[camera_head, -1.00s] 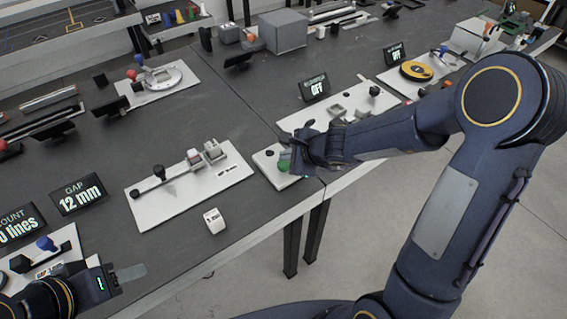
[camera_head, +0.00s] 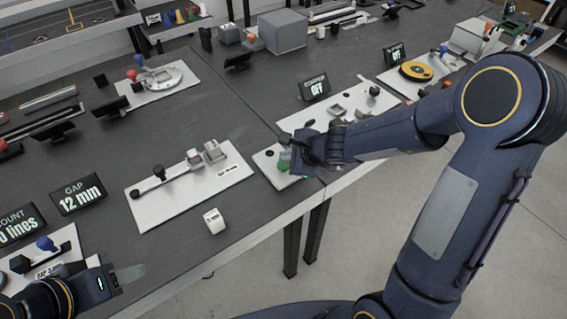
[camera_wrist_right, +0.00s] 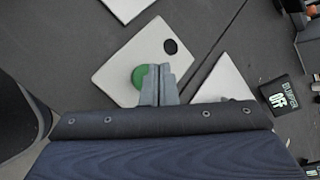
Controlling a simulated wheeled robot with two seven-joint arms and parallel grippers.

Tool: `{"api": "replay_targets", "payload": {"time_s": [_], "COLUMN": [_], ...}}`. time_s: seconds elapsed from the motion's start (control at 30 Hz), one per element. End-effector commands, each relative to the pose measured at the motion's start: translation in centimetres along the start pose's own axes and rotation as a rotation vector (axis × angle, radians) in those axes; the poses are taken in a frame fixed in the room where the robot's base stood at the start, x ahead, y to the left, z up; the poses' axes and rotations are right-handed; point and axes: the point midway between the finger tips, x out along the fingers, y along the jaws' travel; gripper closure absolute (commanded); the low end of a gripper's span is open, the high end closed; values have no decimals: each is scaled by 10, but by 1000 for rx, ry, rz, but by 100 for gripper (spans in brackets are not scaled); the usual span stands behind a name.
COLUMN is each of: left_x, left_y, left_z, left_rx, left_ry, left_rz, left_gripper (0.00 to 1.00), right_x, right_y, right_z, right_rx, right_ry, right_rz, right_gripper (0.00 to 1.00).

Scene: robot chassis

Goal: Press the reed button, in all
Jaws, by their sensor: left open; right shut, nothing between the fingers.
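A round green button (camera_head: 283,166) sits on a small white plate (camera_head: 265,160) at the table's front edge. In the right wrist view the green button (camera_wrist_right: 140,76) lies just left of my right gripper (camera_wrist_right: 159,82), partly covered by its fingers. The white plate (camera_wrist_right: 113,74) also has a black round spot (camera_wrist_right: 170,46). My right gripper (camera_head: 289,152) is shut and empty, pointing down over the plate beside the button. Whether it touches the button or plate I cannot tell. My left gripper (camera_head: 128,275) is open at the lower left, away from the button.
A display reading OFF (camera_head: 314,87) stands behind a larger white plate (camera_head: 300,119) close to my right gripper. Left of the button are a white slider board (camera_head: 190,190), a small white block (camera_head: 214,221) and a "GAP 12 mm" display (camera_head: 78,195).

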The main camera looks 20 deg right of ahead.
Motion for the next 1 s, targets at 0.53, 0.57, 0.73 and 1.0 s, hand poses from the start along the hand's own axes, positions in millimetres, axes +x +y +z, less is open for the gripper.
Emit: {"api": "replay_targets", "payload": {"time_s": [0.53,0.57,0.73,1.0], "left_x": [5,6,9,8], "left_y": [-2,-3,-4,-4], "left_z": [3,3,4,4], "left_rx": [0,0,0,0], "left_ry": [0,0,0,0], "left_rz": [0,0,0,0], "left_gripper": [53,53,53,53], "right_x": [4,5,6,6], "right_y": [3,3,4,4], "right_z": [-3,-3,-5,-4], "right_rx": [-1,-1,0,0], "right_ry": [0,0,0,0], "right_rz": [0,0,-1,0], "right_gripper": [100,100,100,100]}}
